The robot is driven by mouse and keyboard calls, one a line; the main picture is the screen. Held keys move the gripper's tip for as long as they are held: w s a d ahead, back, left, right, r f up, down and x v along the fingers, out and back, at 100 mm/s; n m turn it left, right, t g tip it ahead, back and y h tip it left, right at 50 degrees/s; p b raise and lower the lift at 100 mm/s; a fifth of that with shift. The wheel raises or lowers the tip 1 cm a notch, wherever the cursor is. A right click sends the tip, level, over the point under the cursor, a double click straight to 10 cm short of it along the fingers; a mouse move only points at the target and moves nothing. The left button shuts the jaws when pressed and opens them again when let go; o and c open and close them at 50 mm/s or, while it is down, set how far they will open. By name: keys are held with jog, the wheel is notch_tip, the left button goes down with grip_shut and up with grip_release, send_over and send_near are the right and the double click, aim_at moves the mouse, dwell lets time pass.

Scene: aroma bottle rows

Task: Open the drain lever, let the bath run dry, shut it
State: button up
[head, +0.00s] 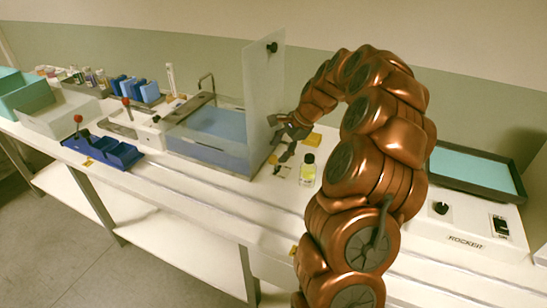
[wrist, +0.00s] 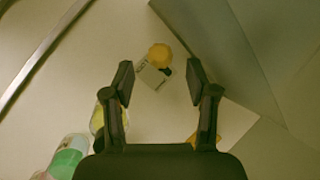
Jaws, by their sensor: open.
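The bath (head: 207,148) is a clear-walled tank with blue liquid in it, left of my gripper in the head view. In the wrist view a round yellow knob (wrist: 160,54) with a dark stem sits by a small printed label; it looks like the drain lever, but I cannot read the label. A small yellow spot (head: 273,158) by the bath's right end may be the same knob. My gripper (wrist: 160,80) is open and empty, its fingertips on either side of the label below the knob in the picture. In the head view my gripper (head: 286,148) is beside the bath's right end.
A tall translucent panel (head: 262,85) stands up at the bath's right end, close to my gripper. A yellow bottle with a dark cap (head: 308,168) stands near my gripper.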

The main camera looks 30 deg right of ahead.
aim_at(274, 157)
jog(key=x, duration=0.5)
jog(key=shift+p, duration=0.4)
jog(key=shift+r, duration=0.1)
jog(key=shift+c, duration=0.4)
grip_shut()
